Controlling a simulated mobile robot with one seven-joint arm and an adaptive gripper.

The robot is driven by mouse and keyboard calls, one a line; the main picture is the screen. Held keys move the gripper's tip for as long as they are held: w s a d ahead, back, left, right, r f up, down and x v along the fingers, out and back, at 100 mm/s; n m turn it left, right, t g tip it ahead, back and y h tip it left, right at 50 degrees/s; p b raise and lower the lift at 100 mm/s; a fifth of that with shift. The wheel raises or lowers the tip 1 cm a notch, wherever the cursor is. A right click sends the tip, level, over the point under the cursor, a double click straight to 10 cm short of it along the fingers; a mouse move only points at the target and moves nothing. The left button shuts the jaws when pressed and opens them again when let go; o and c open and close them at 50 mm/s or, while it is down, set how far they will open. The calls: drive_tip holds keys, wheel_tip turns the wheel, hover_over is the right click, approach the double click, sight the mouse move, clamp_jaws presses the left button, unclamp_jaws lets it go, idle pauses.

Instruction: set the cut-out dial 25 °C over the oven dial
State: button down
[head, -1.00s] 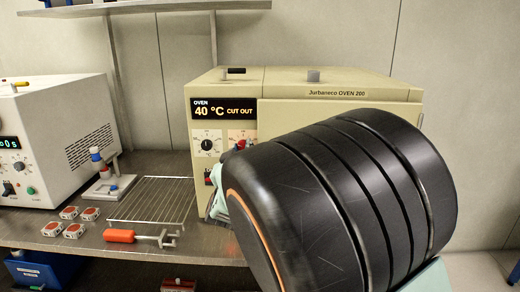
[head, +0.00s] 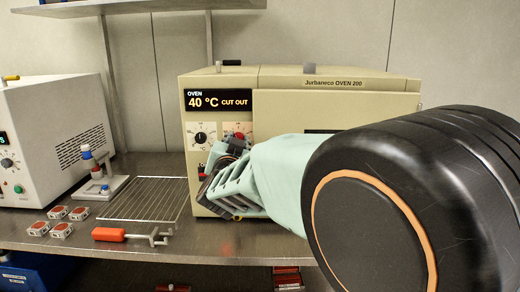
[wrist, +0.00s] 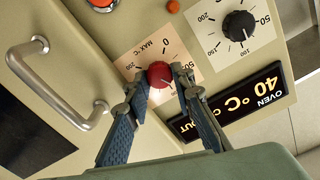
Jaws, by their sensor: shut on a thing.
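The oven (head: 300,100) is beige and shows 40 °C and CUT OUT on its display (head: 218,101); the display also shows upside down in the wrist view (wrist: 245,100). The red cut-out dial (wrist: 160,76) sits on a MAX °C scale. My gripper (wrist: 159,80) is shut on it, one finger on each side. In the head view the red dial (head: 239,137) is partly hidden by my gripper (head: 232,152). The black oven dial (wrist: 238,25) is beside it, on its own scale, and is clear of the fingers; it also shows in the head view (head: 201,138). The exact red dial setting is hard to read.
The oven door handle (wrist: 55,85) stands out near my gripper in the wrist view. A wire rack (head: 145,199), an orange-handled tool (head: 115,234) and several small red-and-white parts (head: 57,212) lie on the bench. A white instrument (head: 55,140) stands at left.

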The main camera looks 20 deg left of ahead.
drive_tip(key=m+b, duration=0.8)
drive_tip(key=m, duration=0.4)
drive_tip(key=shift+f, duration=0.15)
idle(0.3)
drive_tip(key=c, duration=1.9)
unclamp_jaws()
drive_tip(key=shift+c, duration=0.2)
drive_tip(key=v, duration=0.7)
drive_tip(key=shift+s+d, duration=0.15)
drive_tip(key=shift+s, duration=0.15)
